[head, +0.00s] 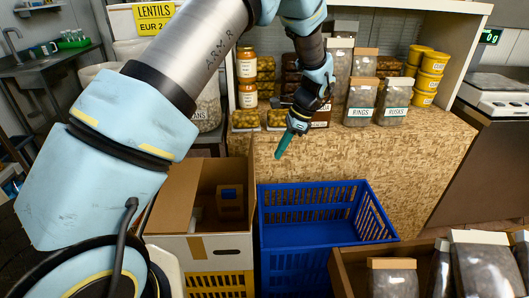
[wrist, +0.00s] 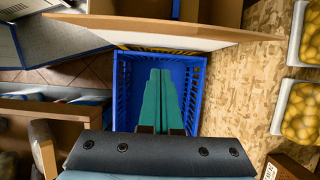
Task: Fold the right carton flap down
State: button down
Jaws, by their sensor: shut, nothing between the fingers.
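In the wrist view, the right flap (wrist: 170,34) looks like a long tan strip across the top. My gripper (head: 283,147) is shut and empty, its teal fingers pointing down, above and behind the blue crate, to the right of the flap. In the wrist view, the gripper fingers (wrist: 161,100) are together over the crate, apart from the flap.
The blue crate (head: 312,235) is right of the carton. A wood-chip counter (head: 360,180) with jars and bags rises behind. A yellow crate (head: 222,285) is under the carton. A brown box with bags (head: 345,272) is at front right. A small box (head: 230,203) is inside the carton.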

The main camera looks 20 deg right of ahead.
jog(key=shift+w+a+f+p, duration=0.25)
jog(key=shift+a+f+p, duration=0.15)
jog(key=shift+a, duration=0.45)
jog(key=shift+w+a+f+p, duration=0.3)
jog(key=shift+a+p, duration=0.15)
jog(key=shift+a, duration=0.4)
jog(key=shift+w+a+f+p, duration=0.3)
jog(key=shift+a+p, duration=0.1)
jog(key=shift+a, duration=0.45)
